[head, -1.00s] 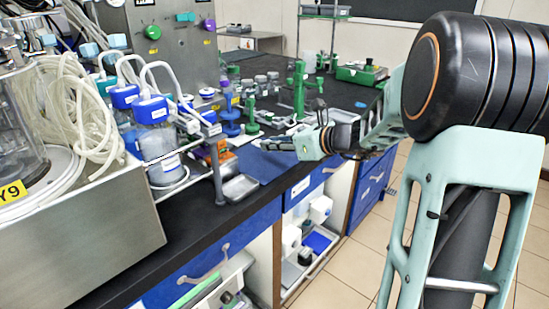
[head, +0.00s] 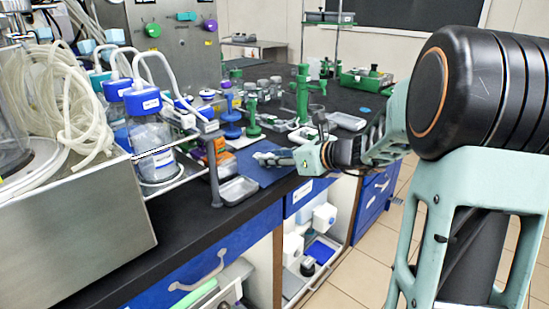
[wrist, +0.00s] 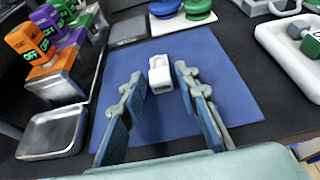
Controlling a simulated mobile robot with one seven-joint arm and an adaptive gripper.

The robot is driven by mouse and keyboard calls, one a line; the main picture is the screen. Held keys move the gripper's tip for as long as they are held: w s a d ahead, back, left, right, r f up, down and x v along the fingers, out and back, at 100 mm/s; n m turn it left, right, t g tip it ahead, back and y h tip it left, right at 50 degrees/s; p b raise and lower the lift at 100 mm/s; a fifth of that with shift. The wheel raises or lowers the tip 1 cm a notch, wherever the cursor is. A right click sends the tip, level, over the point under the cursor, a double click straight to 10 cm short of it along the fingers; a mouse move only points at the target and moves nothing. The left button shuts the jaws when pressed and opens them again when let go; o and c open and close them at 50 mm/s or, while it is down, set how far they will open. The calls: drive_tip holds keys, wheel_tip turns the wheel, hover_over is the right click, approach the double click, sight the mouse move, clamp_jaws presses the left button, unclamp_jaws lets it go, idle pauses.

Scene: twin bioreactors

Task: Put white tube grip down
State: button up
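The white tube grip (wrist: 161,79) is a small, pale, block-like piece on the blue mat (wrist: 225,95) in the wrist view. My gripper (wrist: 156,92) is open, with one finger on each side of the grip and a visible gap to both. The grip is just beyond the fingertips' middle, and nothing is held.
A metal tray (wrist: 55,132) and orange and purple labelled blocks (wrist: 35,42) stand left of the mat. Green round pieces (wrist: 197,8) sit beyond it. A white tray (wrist: 290,50) lies on the right. The mat around the grip is clear.

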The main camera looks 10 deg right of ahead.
drive_tip(key=shift+o, duration=0.4)
drive_tip(key=shift+r, duration=0.1)
drive_tip(key=shift+d+r, duration=0.1)
drive_tip(key=shift+r, duration=0.1)
drive_tip(key=p+v, duration=0.3)
drive_tip(key=v, duration=0.8)
drive_tip(key=shift+s+d, duration=0.15)
drive_tip(key=shift+s, duration=0.25)
drive_tip(key=shift+r, duration=0.15)
